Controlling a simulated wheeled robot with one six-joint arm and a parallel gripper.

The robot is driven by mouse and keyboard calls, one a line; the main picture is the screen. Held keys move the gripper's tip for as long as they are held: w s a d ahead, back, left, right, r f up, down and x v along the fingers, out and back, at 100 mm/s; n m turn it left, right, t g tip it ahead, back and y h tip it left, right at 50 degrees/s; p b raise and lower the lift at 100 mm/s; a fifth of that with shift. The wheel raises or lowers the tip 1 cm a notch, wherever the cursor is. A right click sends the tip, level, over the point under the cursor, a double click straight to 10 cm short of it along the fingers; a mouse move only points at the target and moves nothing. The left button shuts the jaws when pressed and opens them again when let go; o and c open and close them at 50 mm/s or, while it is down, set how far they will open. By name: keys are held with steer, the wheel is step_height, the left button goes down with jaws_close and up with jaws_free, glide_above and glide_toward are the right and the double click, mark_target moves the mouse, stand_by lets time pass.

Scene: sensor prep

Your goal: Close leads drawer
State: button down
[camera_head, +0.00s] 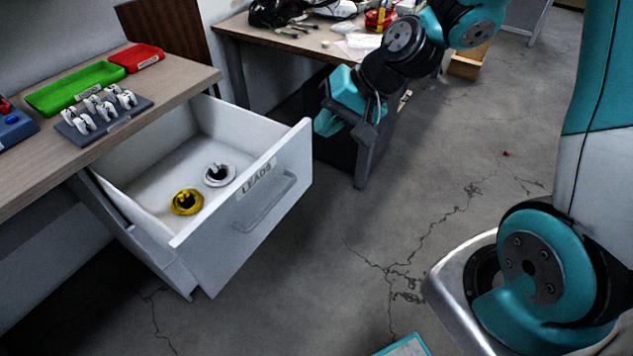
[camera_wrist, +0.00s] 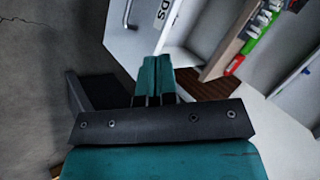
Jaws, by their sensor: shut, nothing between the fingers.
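The white leads drawer (camera_head: 276,195) is pulled out from under the wooden workbench at the left in the head view. Its front carries a LEADS label and a bar handle (camera_head: 266,203). Inside lie a yellow coil (camera_head: 186,202) and a white coil (camera_head: 219,174). My gripper (camera_head: 324,125) is beyond the drawer front's right end, apart from the handle. The wrist view shows its teal fingers (camera_wrist: 154,75) closed together with nothing between them. The drawer front (camera_wrist: 146,38) with its label is ahead of them there; the gap to it is hard to judge.
On the workbench (camera_head: 170,87) stand a green tray (camera_head: 77,88), a red tray (camera_head: 137,57) and a grey rack (camera_head: 104,118) of white pieces. A cluttered second table (camera_head: 318,42) is behind. The cracked floor in front of the drawer is clear.

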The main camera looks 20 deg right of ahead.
steer(key=w+d+f+m+t+h+b, duration=0.1)
steer(key=w+d+f+m+t+b, duration=0.2)
steer(key=d+f, duration=0.45)
steer(key=w+d+f+m+t+b, duration=0.1)
steer(key=w+d+f+m+b, duration=0.3)
steer(key=f, duration=0.6)
steer(key=p, duration=0.1)
glide_toward(308, 162)
steer(key=shift+m, duration=0.4)
steer(key=x, duration=0.6)
steer(key=shift+s+d+f, duration=0.1)
steer(key=shift+s+f, duration=0.1)
steer(key=shift+f, duration=0.05)
steer(key=shift+w+a, duration=0.25)
steer(key=shift+w, duration=0.15)
